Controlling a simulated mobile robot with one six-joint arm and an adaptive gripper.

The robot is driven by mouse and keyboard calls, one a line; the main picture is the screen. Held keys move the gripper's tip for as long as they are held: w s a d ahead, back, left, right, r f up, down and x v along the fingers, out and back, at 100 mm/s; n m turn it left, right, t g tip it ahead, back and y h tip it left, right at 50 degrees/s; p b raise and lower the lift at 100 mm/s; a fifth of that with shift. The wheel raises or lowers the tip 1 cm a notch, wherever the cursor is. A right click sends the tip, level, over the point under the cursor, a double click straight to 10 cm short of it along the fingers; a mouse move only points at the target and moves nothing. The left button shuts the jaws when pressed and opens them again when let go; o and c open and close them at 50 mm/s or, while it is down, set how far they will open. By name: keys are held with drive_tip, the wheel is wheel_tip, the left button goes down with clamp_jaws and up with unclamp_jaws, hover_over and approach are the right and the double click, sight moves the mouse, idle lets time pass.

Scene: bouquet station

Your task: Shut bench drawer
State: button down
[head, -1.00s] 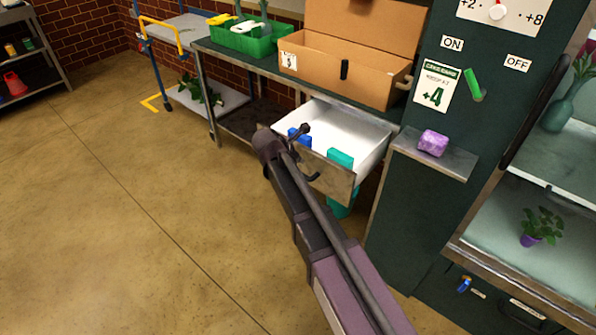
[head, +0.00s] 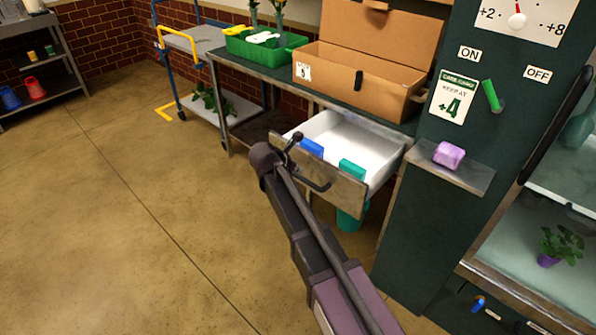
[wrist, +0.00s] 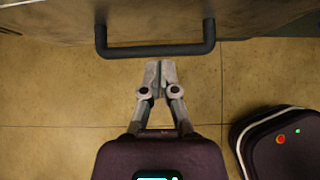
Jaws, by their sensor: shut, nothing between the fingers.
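The bench drawer (head: 345,183) is pulled out of the bench, with a white inside and a worn metal front. A blue item (head: 311,147) and a teal item (head: 352,170) lie in it near the front. Its dark bar handle (head: 314,185) is on the front and also shows in the wrist view (wrist: 155,50). My gripper (wrist: 160,72) is shut and empty, with its fingertips just short of the handle in the wrist view. In the head view my arm hides most of the gripper, at the left part of the drawer front.
The bench (head: 230,70) carries an open cardboard box (head: 340,75) and a green tray (head: 240,45). A green cabinet with a small shelf (head: 475,178) holding a purple block (head: 449,155) stands right of the drawer. A teal bin (head: 348,220) is below the drawer. Floor at left is clear.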

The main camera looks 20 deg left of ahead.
sight(313, 174)
drive_tip(key=shift+b+x, duration=2.95)
drive_tip(key=shift+x, duration=1.55)
drive_tip(key=shift+w+a, duration=0.1)
drive_tip(key=shift+w, duration=0.05)
